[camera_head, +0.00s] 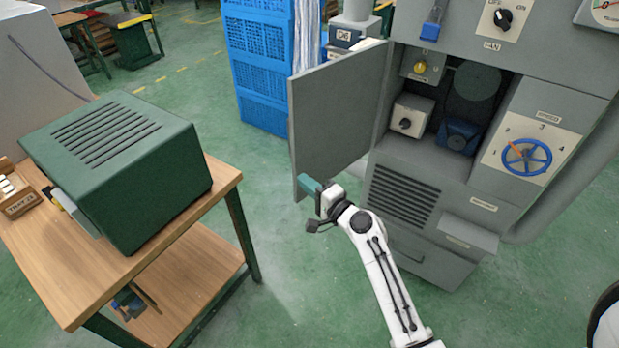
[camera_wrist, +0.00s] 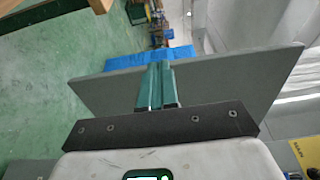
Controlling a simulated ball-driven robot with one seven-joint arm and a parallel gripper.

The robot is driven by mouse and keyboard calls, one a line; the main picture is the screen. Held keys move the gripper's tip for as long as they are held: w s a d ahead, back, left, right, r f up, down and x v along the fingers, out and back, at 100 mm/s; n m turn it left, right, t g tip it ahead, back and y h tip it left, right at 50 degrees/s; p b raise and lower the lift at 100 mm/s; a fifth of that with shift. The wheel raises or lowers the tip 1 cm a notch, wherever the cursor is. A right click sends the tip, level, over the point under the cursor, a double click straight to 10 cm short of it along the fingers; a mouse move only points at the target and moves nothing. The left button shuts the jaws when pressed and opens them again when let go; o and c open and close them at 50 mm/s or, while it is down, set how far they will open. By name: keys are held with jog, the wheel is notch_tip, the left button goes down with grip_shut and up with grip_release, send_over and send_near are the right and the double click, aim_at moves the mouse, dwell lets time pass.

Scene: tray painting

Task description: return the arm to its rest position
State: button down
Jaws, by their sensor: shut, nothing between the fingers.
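My white arm reaches up from the lower right of the head view, with my gripper (camera_head: 310,184) at its end. The gripper is in front of the lower left part of an open grey cabinet door (camera_head: 335,105). In the wrist view my gripper (camera_wrist: 158,70) shows as two teal fingers side by side, shut, with nothing held. The door (camera_wrist: 225,82) stands just beyond the fingers there. I cannot tell if the fingers touch it.
The grey cabinet (camera_head: 430,165) with a blue handwheel (camera_head: 526,157) stands at right. A wooden table (camera_head: 60,262) with a green vented box (camera_head: 120,165) stands at left. Blue crates (camera_head: 262,65) are behind the door. Green floor between table and cabinet is clear.

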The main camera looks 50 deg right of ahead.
jog(key=s+a, duration=0.4)
jog(key=a, duration=0.2)
jog(key=shift+s+b, duration=0.3)
jog(key=s+a+f+n+g+y, duration=0.2)
jog(key=a+f+n+g+y, duration=0.1)
jog(key=a+n, duration=0.3)
jog(key=s+a+f+n+g+y, duration=0.3)
jog(key=a+f+n+y, duration=0.1)
jog(key=a+n, duration=0.25)
jog(key=s+f+n+g+h, duration=0.2)
jog(key=s+n+g, duration=0.5)
jog(key=s, duration=1)
jog(key=g+h, duration=0.1)
jog(key=g, duration=0.2)
jog(key=shift+s+d+g+h, duration=0.25)
jog(key=shift+s+g+h, duration=0.05)
jog(key=shift+s+h, duration=0.1)
jog(key=shift+w, duration=0.1)
